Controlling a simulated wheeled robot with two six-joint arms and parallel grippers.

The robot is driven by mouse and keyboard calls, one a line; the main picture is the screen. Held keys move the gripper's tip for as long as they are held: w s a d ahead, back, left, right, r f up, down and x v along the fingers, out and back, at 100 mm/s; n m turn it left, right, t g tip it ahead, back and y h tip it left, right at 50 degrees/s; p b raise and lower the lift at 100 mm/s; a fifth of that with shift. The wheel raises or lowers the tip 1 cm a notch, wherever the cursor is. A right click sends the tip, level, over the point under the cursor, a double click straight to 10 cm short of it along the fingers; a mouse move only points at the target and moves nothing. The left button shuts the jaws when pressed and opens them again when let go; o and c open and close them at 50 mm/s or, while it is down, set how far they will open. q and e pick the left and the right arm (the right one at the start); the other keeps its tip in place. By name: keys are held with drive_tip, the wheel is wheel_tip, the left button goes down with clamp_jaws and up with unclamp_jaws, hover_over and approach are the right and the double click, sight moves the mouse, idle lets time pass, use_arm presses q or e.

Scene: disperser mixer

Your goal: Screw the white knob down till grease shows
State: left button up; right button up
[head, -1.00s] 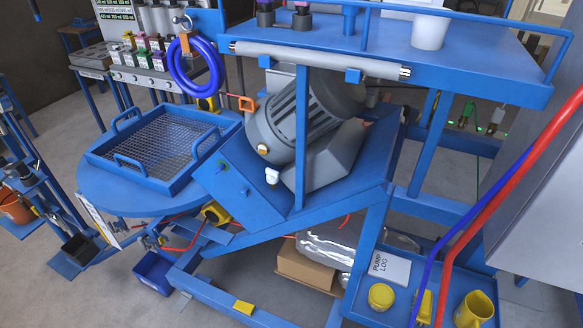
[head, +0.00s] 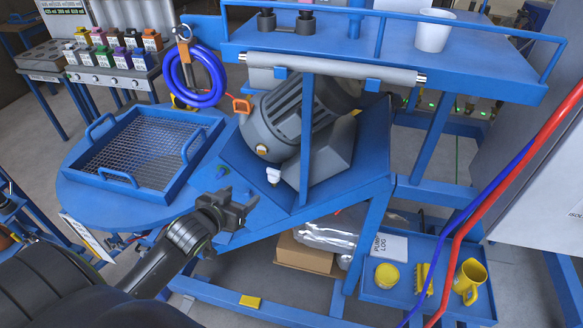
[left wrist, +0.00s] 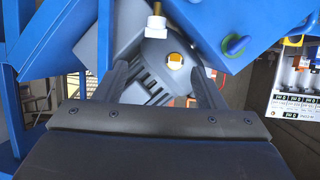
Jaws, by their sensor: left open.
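The white knob (head: 273,175) sits on the blue sloped frame below the grey motor (head: 283,122). In the left wrist view the white knob (left wrist: 155,23) shows with a brass stem near the top edge, beyond the fingertips. My left gripper (head: 240,203) is open and empty, to the left of and below the knob in the head view, apart from it. In the left wrist view its spread fingers (left wrist: 157,78) frame the motor's end and a yellow hex plug (left wrist: 174,61). No grease is visible. My right gripper is out of view.
A blue mesh tray (head: 125,182) lies on the round blue table at left. A blue hose coil (head: 203,97) hangs behind. A blue post (head: 306,140) stands right of the knob. The lower shelf holds a yellow tin (head: 386,276) and yellow jug (head: 469,280).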

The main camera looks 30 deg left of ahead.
use_arm(q)
drive_tip(key=p, duration=0.2)
approach(273, 171)
drive_tip(key=x, duration=0.7)
drive_tip(key=shift+w+f, duration=0.1)
drive_tip(key=shift+w, duration=0.05)
drive_tip(key=shift+x, duration=0.85)
